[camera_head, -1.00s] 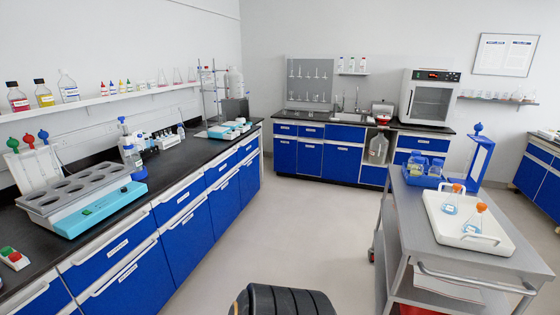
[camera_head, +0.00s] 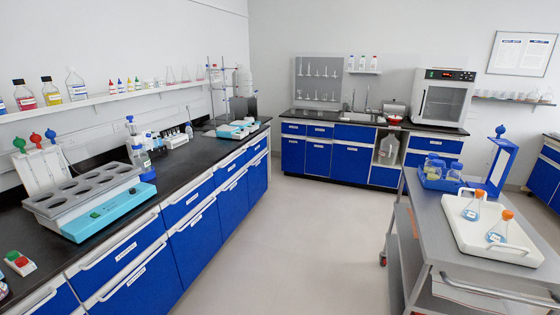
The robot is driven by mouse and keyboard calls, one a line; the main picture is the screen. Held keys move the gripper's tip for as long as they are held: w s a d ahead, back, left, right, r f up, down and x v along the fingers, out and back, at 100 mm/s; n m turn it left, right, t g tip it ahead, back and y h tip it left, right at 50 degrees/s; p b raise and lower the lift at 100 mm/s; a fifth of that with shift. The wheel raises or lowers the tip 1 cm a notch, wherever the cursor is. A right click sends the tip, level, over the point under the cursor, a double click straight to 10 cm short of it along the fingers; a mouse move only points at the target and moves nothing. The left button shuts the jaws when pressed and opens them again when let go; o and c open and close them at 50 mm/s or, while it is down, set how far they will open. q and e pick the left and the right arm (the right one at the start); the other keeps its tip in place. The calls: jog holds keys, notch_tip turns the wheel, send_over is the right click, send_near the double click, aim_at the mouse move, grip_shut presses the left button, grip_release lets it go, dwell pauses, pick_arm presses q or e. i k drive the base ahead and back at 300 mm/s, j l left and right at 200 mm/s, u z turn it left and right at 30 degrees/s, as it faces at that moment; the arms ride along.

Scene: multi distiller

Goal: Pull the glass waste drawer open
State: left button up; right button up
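Several blue drawers with pale handles and small white labels line the left counter. The nearest are an upper drawer (camera_head: 120,252) and a lower front (camera_head: 136,284) beneath it. Farther along are more upper drawers (camera_head: 187,201). The back counter has small blue drawers (camera_head: 293,129) too. All drawers that show look shut. The labels are too small to read, so I cannot tell which drawer is for glass waste. Neither of my grippers is in view.
The black left countertop (camera_head: 95,232) carries a blue-and-grey bath (camera_head: 105,205) and other equipment. A grey cart (camera_head: 425,212) with a white tray (camera_head: 462,236) of two flasks stands on the right. The pale floor (camera_head: 300,235) between them is clear.

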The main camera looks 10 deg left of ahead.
aim_at(318, 152)
jog(key=i+j, duration=0.1)
jog(key=i, duration=1.8)
jog(key=i+j+u, duration=0.15)
jog(key=i, duration=1.75)
jog(key=i+l, duration=0.15)
jog(key=i, duration=1.75)
